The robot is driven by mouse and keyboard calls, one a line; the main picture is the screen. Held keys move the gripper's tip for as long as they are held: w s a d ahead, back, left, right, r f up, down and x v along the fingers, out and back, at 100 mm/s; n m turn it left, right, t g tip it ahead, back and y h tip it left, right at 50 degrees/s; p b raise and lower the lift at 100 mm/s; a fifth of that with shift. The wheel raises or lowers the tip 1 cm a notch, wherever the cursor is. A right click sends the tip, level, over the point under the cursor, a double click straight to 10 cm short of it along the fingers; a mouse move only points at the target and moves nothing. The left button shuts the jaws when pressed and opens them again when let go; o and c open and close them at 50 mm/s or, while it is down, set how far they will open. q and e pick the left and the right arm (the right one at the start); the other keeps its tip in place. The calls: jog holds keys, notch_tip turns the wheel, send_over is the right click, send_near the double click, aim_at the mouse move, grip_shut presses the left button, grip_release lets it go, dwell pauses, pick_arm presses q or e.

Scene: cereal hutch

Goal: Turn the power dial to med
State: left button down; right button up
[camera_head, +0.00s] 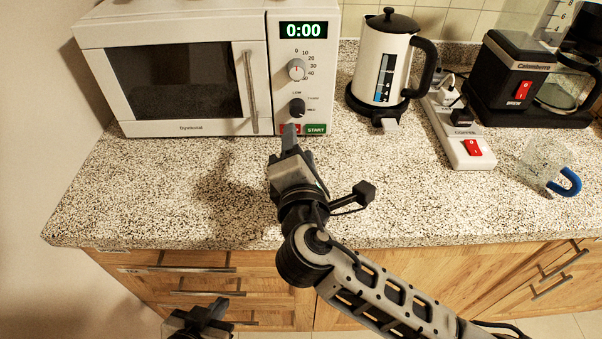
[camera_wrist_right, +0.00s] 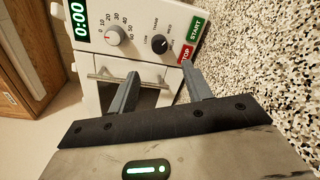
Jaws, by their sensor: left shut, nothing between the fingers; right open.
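The power dial (camera_head: 297,107) is a dark knob low on the microwave's (camera_head: 180,75) control panel, and it also shows in the right wrist view (camera_wrist_right: 160,44). LOW is printed by it; the other labels and its exact pointing are too small to read surely. My right gripper (camera_head: 289,135) is open and empty, just in front of and below the dial, apart from it. Its fingers (camera_wrist_right: 160,70) point at the panel in the right wrist view. In the head view it partly hides the red STOP button. My left gripper (camera_head: 212,312) is shut and empty, low before the drawers.
A light timer dial (camera_head: 296,69) sits above the power dial, under a display reading 0:00. The green START button (camera_head: 316,129) is below. A kettle (camera_head: 382,60), power strip (camera_head: 460,140), coffee maker (camera_head: 515,80) and blue-handled mug (camera_head: 550,168) stand right. The front counter is clear.

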jog(key=s, duration=0.6)
jog(key=shift+r+b, duration=0.2)
jog(key=shift+b, duration=0.1)
jog(key=shift+d, duration=0.1)
